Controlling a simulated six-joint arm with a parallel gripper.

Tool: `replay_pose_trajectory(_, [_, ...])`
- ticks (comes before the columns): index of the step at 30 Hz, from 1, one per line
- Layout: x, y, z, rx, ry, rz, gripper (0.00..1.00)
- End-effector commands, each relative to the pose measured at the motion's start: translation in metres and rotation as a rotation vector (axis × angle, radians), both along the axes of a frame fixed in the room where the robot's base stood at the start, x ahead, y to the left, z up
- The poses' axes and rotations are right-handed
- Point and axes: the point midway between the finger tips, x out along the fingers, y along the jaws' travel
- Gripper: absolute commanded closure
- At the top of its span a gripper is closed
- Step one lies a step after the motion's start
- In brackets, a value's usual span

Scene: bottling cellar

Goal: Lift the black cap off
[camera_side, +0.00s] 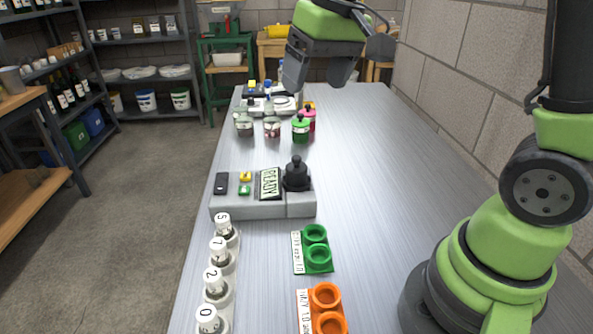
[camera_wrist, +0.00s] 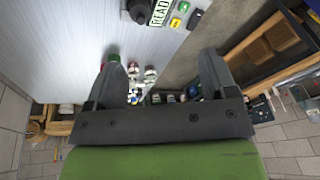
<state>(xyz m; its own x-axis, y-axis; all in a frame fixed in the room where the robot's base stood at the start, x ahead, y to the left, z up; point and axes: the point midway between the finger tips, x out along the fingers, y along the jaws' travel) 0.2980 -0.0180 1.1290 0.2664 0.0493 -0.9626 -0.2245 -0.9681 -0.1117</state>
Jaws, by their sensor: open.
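The black cap (camera_side: 296,174) with a small round knob sits upright on the right end of a grey station block (camera_side: 248,207), beside a sign reading READY (camera_side: 269,184). It also shows at the top edge of the wrist view (camera_wrist: 137,8), partly cut off. My gripper (camera_side: 319,82) is open and empty, high above the far part of the table, behind and above the cap. In the wrist view its two fingers (camera_wrist: 161,62) stand wide apart with nothing gripped between them.
Several jars stand beyond the station, among them a green one (camera_side: 301,129) and a pink one (camera_side: 309,117). A green holder (camera_side: 317,249) and an orange holder (camera_side: 326,297) lie nearer. The table's right side is clear.

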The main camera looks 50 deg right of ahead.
Motion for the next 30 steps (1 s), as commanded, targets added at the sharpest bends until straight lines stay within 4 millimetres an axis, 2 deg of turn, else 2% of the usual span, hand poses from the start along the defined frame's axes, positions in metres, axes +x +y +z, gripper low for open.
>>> replay_pose_trajectory(1, [0.015,-0.007,-0.016,-0.010,0.045,0.008,0.22])
replay_pose_trajectory(3, [0.033,-0.016,-0.036,-0.025,0.095,0.024,0.22])
replay_pose_trajectory(6, [0.054,-0.029,-0.066,-0.041,0.160,0.046,0.22])
replay_pose_trajectory(10, [0.069,-0.042,-0.100,-0.054,0.224,0.067,0.22])
replay_pose_trajectory(15, [0.077,-0.049,-0.125,-0.061,0.265,0.083,0.22])
replay_pose_trajectory(22, [0.076,-0.049,-0.158,-0.061,0.274,0.086,0.22])
replay_pose_trajectory(30, [0.077,-0.048,-0.183,-0.061,0.272,0.085,0.22])
